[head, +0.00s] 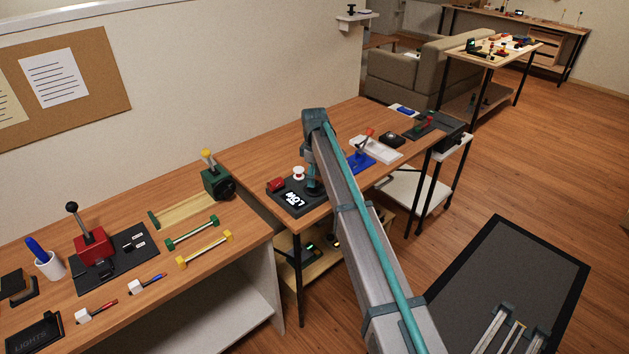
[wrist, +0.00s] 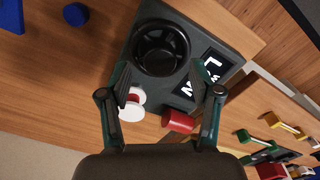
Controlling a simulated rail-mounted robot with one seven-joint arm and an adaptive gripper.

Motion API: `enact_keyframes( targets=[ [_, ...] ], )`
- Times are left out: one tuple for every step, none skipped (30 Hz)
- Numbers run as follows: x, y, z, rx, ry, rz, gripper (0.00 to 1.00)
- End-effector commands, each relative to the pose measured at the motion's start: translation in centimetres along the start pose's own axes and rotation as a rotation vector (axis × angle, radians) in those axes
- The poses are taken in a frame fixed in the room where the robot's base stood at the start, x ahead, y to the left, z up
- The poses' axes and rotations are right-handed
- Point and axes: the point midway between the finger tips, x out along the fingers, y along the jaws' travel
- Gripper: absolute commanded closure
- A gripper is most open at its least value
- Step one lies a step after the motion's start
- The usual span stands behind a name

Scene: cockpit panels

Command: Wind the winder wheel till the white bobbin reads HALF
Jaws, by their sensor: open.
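The winder is a dark panel (head: 302,207) on the second bench. Its black round wheel (wrist: 161,48) shows in the wrist view between and just beyond my fingertips; in the head view my arm hides it. The white bobbin (head: 299,173) stands on the panel, with some red at its middle, and also shows in the wrist view (wrist: 136,104) beside one finger. The lit display (head: 294,200) reads LOW. My gripper (wrist: 161,76) is open and empty, pointing down over the panel. I cannot tell whether it touches the wheel.
A red cylinder (head: 276,185) sits on the panel near the bobbin, and near my finger in the wrist view (wrist: 178,122). A blue device (head: 360,161) and a white tray (head: 373,149) lie farther along the bench. Green and yellow bars (head: 204,250) lie on the left bench.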

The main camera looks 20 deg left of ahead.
Motion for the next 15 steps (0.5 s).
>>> enact_keyframes(
  targets=[
    [0.6,-0.1,0.0,0.000,-0.001,-0.001,0.36],
    [0.9,0.0,0.0,0.000,0.000,-0.001,0.36],
    [1.4,0.0,0.0,0.000,0.000,0.000,0.36],
    [1.7,0.0,0.0,0.000,0.000,0.000,0.36],
    [2.0,0.0,0.0,0.001,0.000,-0.001,0.36],
    [2.3,0.0,0.0,0.001,0.000,-0.001,0.36],
    [2.4,0.0,0.0,0.001,0.000,0.000,0.36],
    [2.6,0.0,0.0,0.001,0.000,0.000,0.36],
    [2.7,0.0,0.0,0.001,0.000,0.000,0.36],
    [2.8,0.0,0.0,0.001,0.000,0.000,0.36],
    [2.8,0.0,0.0,0.001,0.000,0.000,0.36],
    [2.9,0.0,0.0,0.001,0.000,0.001,0.36],
    [2.9,0.0,0.0,0.001,0.000,0.001,0.36],
    [2.9,0.0,0.0,0.001,0.000,0.001,0.36],
    [2.9,0.0,0.0,0.001,0.000,0.001,0.36]
  ],
)
